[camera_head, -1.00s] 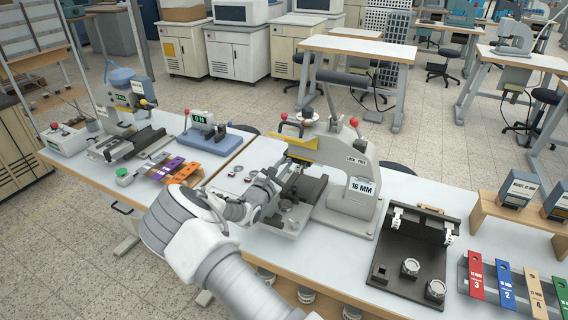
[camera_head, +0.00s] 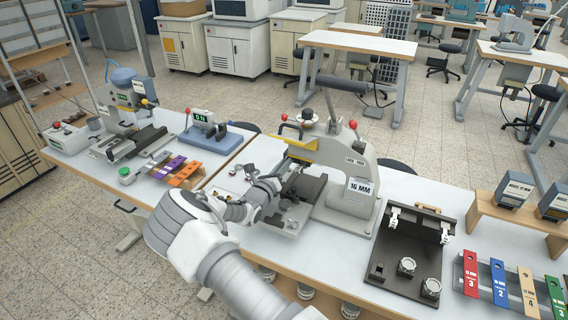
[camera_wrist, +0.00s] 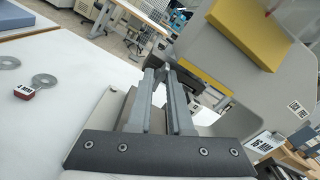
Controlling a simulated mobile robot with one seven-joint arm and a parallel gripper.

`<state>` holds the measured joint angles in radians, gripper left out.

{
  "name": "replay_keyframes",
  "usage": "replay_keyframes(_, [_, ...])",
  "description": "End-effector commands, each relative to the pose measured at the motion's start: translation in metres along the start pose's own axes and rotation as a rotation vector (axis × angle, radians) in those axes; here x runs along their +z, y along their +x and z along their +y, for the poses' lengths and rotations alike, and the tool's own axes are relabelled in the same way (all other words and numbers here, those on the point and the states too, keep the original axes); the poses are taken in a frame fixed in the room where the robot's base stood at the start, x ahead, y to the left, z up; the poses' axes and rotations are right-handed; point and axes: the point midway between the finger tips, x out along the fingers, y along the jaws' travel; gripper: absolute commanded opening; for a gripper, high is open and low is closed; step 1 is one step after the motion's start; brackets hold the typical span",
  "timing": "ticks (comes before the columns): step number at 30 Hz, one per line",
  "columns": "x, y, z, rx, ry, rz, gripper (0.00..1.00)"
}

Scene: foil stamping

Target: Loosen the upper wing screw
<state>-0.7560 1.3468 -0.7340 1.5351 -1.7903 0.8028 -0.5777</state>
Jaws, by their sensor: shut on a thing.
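The grey press marked "16 MM" (camera_head: 352,190) stands on the middle table, with a yellow plate (camera_head: 301,154) on its left side. My gripper (camera_head: 281,186) is at the press's left side, low in front of the head. In the wrist view my gripper (camera_wrist: 166,74) points into the press, beside the yellow plate. Its two fingers are nearly together at the tips, shut on a small grey piece there, which I take to be the upper wing screw. The piece is mostly hidden by the fingers, so I cannot tell how far it has turned.
A black fixture board (camera_head: 398,255) and a rack of coloured strips (camera_head: 499,280) stand to the right. Another press (camera_head: 125,112) stands at the left.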

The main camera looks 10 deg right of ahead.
Motion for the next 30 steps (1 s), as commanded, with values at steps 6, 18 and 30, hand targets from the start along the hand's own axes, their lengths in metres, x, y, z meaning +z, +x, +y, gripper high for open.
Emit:
replay_keyframes(6, [-0.0002, -0.0005, 0.0, 0.001, -0.169, 0.001, 0.0])
replay_keyframes(18, [-0.001, -0.0005, 0.0004, 0.001, -0.34, 0.002, 0.0])
replay_keyframes(30, [-0.0015, -0.0005, 0.0005, 0.001, -0.364, 0.002, 0.0])
